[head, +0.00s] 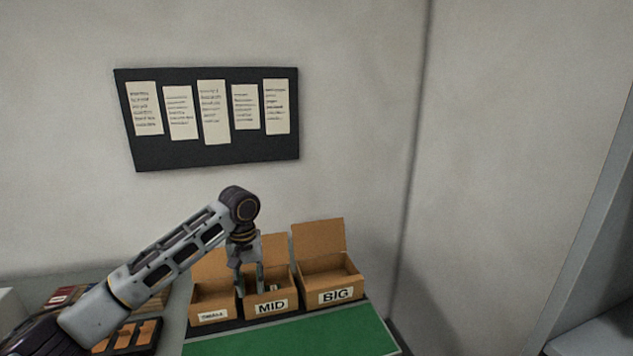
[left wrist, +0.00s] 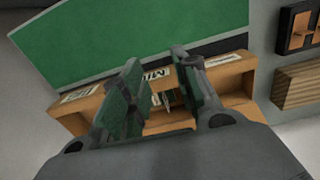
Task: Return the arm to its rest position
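My left arm comes in from the left in the head view. Its gripper (head: 250,283) points down at the MID box (head: 271,308), between the SMALL box (head: 212,311) and the BIG box (head: 336,297). In the left wrist view the two fingers of the gripper (left wrist: 160,95) stand apart with a gap between them. Through the gap I see the MID box and something pale and green inside it, too small to name. Nothing shows held between the fingers. My right gripper is in neither view.
The boxes stand on a dark strip behind a green mat (head: 300,335). A black board (head: 215,155) with several paper sheets hangs on the wall. A black and orange tray (head: 143,336) lies at the lower left. A grey panel stands at the right edge.

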